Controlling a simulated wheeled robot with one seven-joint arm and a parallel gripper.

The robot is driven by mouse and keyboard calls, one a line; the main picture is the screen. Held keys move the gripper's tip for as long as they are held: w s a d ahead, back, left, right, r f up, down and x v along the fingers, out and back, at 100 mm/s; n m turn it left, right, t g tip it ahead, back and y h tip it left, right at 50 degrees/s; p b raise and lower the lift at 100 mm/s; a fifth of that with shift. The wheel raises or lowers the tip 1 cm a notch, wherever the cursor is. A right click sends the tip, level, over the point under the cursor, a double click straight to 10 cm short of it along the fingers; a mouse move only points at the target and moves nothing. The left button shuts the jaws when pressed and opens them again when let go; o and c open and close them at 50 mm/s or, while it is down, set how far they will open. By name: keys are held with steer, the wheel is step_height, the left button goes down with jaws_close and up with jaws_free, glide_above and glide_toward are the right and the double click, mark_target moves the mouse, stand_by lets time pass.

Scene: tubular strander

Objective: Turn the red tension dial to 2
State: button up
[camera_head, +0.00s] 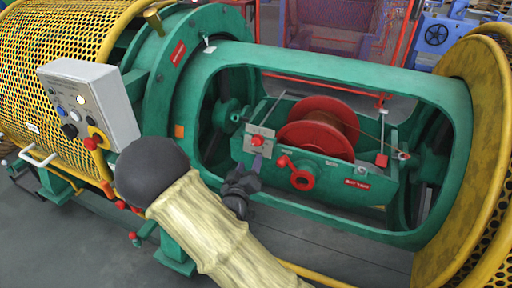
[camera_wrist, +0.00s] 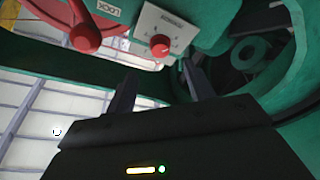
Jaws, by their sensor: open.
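The red tension dial (camera_head: 257,141) is a small knob on a pale square plate (camera_head: 266,153), at the left end of the green cradle. In the wrist view the dial (camera_wrist: 160,46) sits on its plate (camera_wrist: 165,28), which has lettering and scale marks too small to read. My gripper (camera_head: 256,166) is just below and in front of the plate in the head view. In the wrist view its two fingers (camera_wrist: 157,78) are apart and empty, with the dial beyond their tips and roughly between them. The fingers do not visibly grip the dial.
A red lock handle (camera_wrist: 85,35) is left of the plate in the wrist view. A red-flanged spool (camera_head: 318,125) and a red ring (camera_head: 303,179) are right of the dial. The green frame (camera_head: 340,75) surrounds the cradle. A control box (camera_head: 90,100) stands left.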

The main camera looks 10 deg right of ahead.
mark_target(256, 144)
steer(key=x, duration=0.9)
steer(key=shift+w+d+b, duration=0.1)
steer(key=shift+w+b, duration=0.1)
steer(key=shift+b, duration=0.2)
steer(key=shift+c, duration=0.2)
steer(key=c, duration=0.9)
